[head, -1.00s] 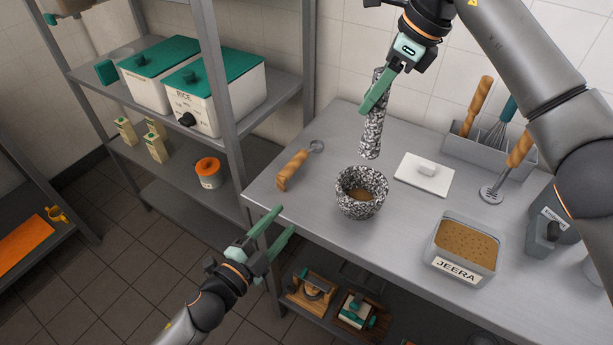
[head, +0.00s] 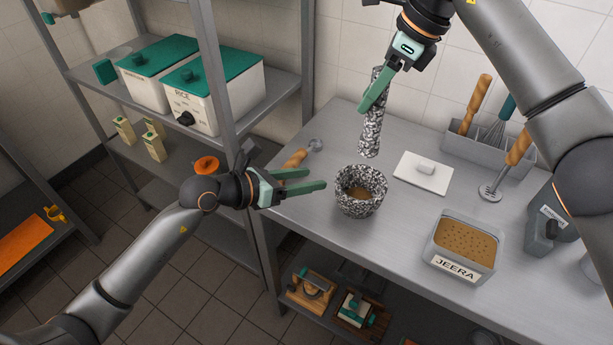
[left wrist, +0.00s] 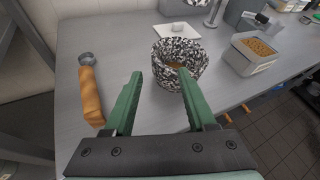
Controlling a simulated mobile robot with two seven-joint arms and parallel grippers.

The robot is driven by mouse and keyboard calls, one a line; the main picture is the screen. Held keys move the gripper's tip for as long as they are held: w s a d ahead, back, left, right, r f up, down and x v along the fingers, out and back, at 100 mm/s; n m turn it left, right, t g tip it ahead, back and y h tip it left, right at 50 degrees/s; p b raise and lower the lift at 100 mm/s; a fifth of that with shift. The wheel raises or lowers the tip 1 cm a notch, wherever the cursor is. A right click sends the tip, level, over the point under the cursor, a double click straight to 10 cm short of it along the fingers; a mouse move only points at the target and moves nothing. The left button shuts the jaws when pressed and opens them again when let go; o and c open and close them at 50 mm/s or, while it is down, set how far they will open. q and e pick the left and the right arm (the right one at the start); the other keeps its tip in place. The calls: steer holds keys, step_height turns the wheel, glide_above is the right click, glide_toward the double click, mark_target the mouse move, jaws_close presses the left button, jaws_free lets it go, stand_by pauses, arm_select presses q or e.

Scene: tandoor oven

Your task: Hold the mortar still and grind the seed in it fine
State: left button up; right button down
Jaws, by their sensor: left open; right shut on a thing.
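The speckled black-and-white stone mortar (head: 359,205) stands on the steel table with brown seed (head: 360,193) in it. It also shows in the left wrist view (left wrist: 172,82), beyond my open fingers. My left gripper (head: 318,180) is open and empty, just left of the mortar and apart from it, its fingers pointing at it. In the left wrist view my left gripper (left wrist: 158,85) has the mortar's wall near its right fingertip. My right gripper (head: 373,97) is shut on the speckled pestle (head: 371,130), which hangs nearly upright above and behind the mortar.
A wooden-handled tool (head: 296,157) lies left of the mortar. A utensil holder (head: 485,150) stands at the wall. A shelf post (head: 222,110) rises behind my left arm.

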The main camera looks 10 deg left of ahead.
mark_target(343, 172)
arm_select(q)
steer(key=x, duration=1.2)
steer(key=shift+w+a, duration=0.15)
steer(key=shift+c, duration=0.3)
jaws_close()
steer(key=shift+a+f, duration=0.1)
steer(key=shift+f, duration=0.15)
stand_by(0.5)
